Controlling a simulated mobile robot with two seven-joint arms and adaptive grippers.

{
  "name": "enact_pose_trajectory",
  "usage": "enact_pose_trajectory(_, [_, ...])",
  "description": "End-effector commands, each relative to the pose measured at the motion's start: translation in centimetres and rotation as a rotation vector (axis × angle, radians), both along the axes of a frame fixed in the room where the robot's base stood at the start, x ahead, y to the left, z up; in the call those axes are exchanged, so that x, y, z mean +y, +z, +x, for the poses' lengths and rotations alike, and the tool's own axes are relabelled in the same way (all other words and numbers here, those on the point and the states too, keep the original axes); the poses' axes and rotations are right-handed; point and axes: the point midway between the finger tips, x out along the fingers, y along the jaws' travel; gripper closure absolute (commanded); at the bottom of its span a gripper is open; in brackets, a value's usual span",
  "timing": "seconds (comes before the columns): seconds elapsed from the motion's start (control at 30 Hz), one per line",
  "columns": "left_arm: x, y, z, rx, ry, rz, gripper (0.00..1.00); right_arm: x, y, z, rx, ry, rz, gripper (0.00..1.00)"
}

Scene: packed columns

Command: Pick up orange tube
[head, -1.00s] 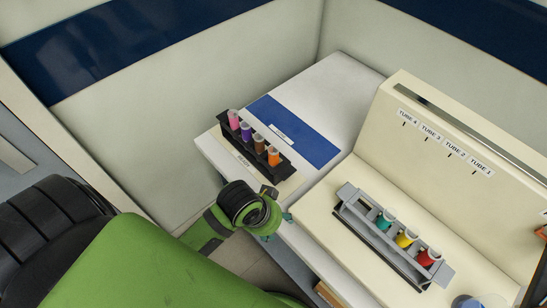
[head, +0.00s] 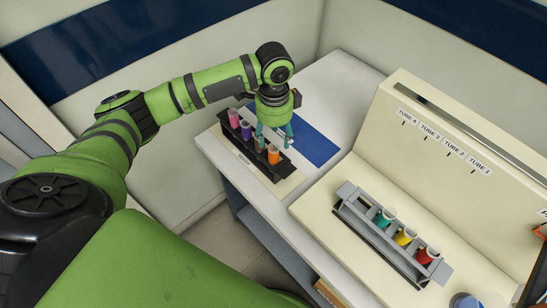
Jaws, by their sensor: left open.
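The orange tube (head: 273,156) stands upright in the black rack (head: 262,168), at the end of the row nearest me. My left gripper (head: 274,144) points down over that end of the rack, fingers open. The purple tube (head: 246,130) and pink tube (head: 234,117) stand further along the row. My right gripper is not in view.
A grey rack (head: 348,205) with teal (head: 386,216), yellow (head: 404,236) and red (head: 428,255) tubes stands on a cream fixture (head: 320,220) to the right. Its upright panel (head: 450,120) carries tube labels. A blue strip (head: 318,148) on the white table is clear.

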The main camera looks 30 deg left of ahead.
Motion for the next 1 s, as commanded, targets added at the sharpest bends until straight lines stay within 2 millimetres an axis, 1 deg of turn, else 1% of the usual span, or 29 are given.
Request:
enact_pose_trajectory(0.07, [0.4, -0.1, 0.1, 0.008, 0.002, 0.005, 0.43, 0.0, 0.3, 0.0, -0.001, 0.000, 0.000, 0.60])
enact_pose_trajectory(0.27, [0.4, -2.1, 0.1, 0.010, 0.002, 0.004, 0.43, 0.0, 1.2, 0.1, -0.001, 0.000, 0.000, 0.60])
enact_pose_trajectory(0.4, [0.5, -4.1, 0.3, 0.009, 0.003, 0.005, 0.43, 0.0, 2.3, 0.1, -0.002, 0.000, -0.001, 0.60])
enact_pose_trajectory(0.53, [0.5, -5.9, 0.4, 0.006, 0.001, 0.005, 0.43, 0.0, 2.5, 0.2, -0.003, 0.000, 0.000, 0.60])
enact_pose_trajectory(0.63, [0.5, -6.6, 0.4, 0.004, 0.001, 0.005, 0.43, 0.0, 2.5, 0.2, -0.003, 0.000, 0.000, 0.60])
enact_pose_trajectory(0.83, [0.5, -6.7, 0.4, 0.003, 0.001, 0.004, 0.43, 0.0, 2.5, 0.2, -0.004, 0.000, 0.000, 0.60])
enact_pose_trajectory(0.87, [0.5, -6.7, 0.4, 0.003, 0.001, 0.004, 0.51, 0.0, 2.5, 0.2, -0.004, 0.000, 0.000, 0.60])
enact_pose_trajectory(0.9, [0.5, -6.7, 0.4, 0.003, 0.001, 0.004, 0.63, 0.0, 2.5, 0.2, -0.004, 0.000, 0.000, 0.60])
enact_pose_trajectory(1.0, [0.5, -6.7, 0.4, 0.003, 0.001, 0.004, 0.86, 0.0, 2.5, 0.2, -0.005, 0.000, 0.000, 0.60])
